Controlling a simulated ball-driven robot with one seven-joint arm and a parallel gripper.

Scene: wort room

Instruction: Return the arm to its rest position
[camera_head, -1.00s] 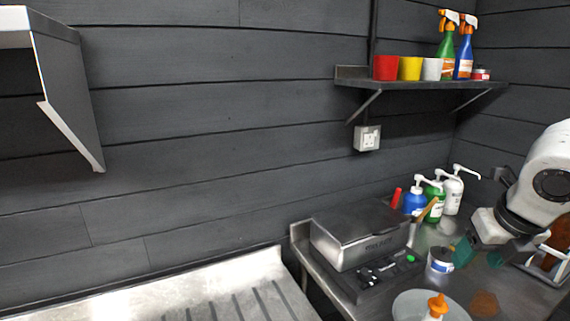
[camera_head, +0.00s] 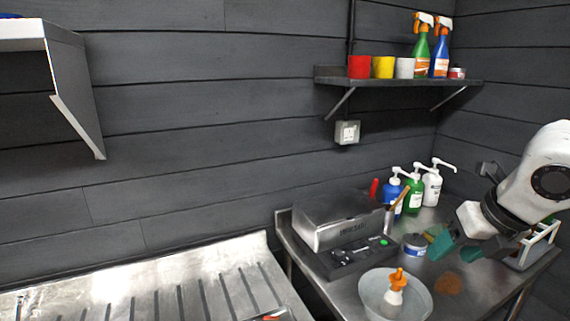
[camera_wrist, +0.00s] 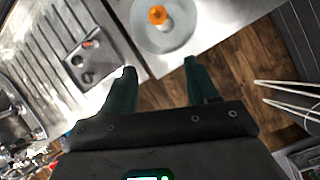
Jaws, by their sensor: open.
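My gripper (camera_head: 456,250) hangs at the right of the head view, above the right part of the steel table (camera_head: 345,302). Its two green fingers are spread apart with nothing between them. In the wrist view my gripper (camera_wrist: 158,82) also shows open and empty, with wooden floor and the table edge beyond the fingertips. My white arm comes in from the right edge of the head view.
On the table are a grey bowl (camera_head: 372,296) with an orange-topped bottle (camera_head: 396,288), a steel-lidded machine (camera_head: 335,222), a small tin (camera_head: 414,244) and pump bottles (camera_head: 413,196). A shelf (camera_head: 400,82) hangs above. A ridged steel drainboard (camera_head: 150,292) lies left.

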